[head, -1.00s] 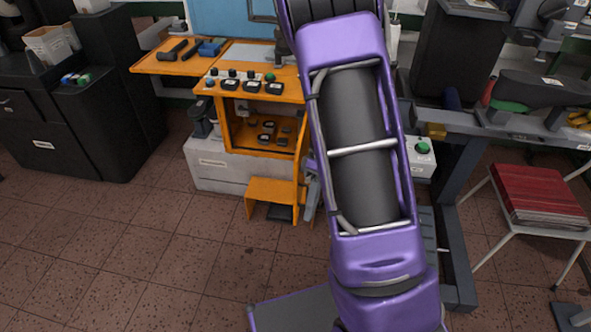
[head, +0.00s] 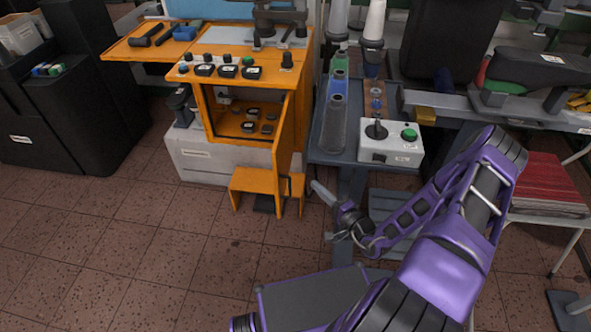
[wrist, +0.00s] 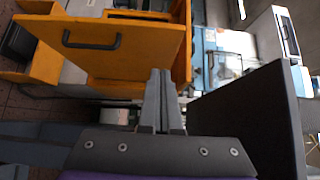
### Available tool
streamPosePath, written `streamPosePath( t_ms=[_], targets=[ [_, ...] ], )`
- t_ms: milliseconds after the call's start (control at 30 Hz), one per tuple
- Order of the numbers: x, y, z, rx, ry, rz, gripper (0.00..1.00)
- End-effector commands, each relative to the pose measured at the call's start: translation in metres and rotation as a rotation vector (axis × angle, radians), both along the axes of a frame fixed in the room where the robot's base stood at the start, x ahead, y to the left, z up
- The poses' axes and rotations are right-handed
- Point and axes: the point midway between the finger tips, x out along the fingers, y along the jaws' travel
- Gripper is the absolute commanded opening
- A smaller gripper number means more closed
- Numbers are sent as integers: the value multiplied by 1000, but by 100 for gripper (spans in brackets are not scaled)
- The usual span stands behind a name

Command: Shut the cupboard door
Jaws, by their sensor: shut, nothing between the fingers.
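The orange cupboard (head: 207,112) stands at centre left with its compartment open. Its door (head: 286,140) is swung out toward me from the right side, seen nearly edge-on. In the wrist view the door (wrist: 150,50) shows as a broad orange panel with a dark bar handle (wrist: 92,44). My gripper (head: 316,186) is shut and empty, low to the right of the door. In the wrist view my gripper's fingertips (wrist: 160,74) overlap the panel's lower right edge; I cannot tell whether they touch it.
An orange step (head: 250,180) juts out below the cupboard. To the right, a grey bench holds bottles and a white control box (head: 391,143) with a green button. A red stack (head: 546,180) lies on a chair at far right. The tiled floor (head: 120,250) at left is clear.

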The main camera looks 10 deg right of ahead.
Motion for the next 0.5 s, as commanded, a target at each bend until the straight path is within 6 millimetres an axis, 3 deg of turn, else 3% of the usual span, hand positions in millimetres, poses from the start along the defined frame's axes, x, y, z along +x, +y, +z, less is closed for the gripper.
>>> streamPosePath(
  t_ms=[167,500],
  targets=[
    [17,7,0,0,-1,-3,0],
    [82,36,-1,0,-2,-1,0]
  ],
)
